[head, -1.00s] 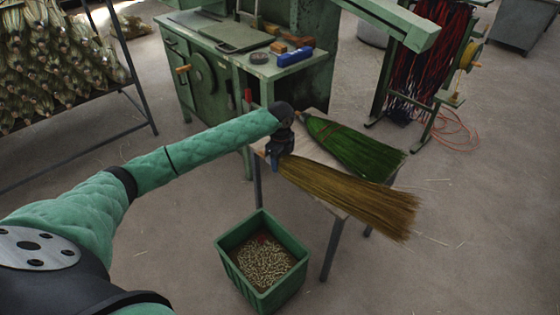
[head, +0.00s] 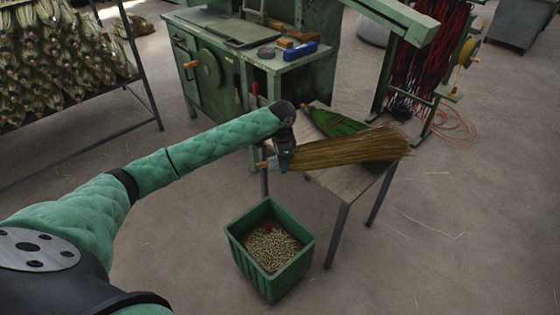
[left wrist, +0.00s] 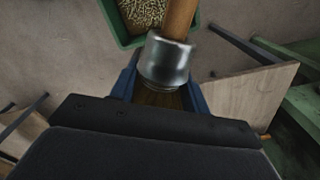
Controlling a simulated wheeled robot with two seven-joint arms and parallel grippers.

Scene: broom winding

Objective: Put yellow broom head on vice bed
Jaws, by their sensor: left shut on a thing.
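The yellow broom head (head: 345,150) is held by my left gripper (head: 284,158), which is shut around its neck. Its bristles point right, above the small table (head: 345,184) and across the green broom head (head: 335,124) lying there. In the left wrist view, the metal collar (left wrist: 164,62) and wooden handle stub (left wrist: 180,18) stick out beyond the gripper; the bristles are mostly hidden. The vice bed cannot be picked out for certain; a green machine bench (head: 290,62) stands behind the table. My right gripper is not in view.
A green bin (head: 262,284) with pale pellets stands on the floor before the table. A blue item (head: 300,51) lies on the bench. A rack of bundles (head: 55,70) stands left and a spool stand (head: 440,60) right.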

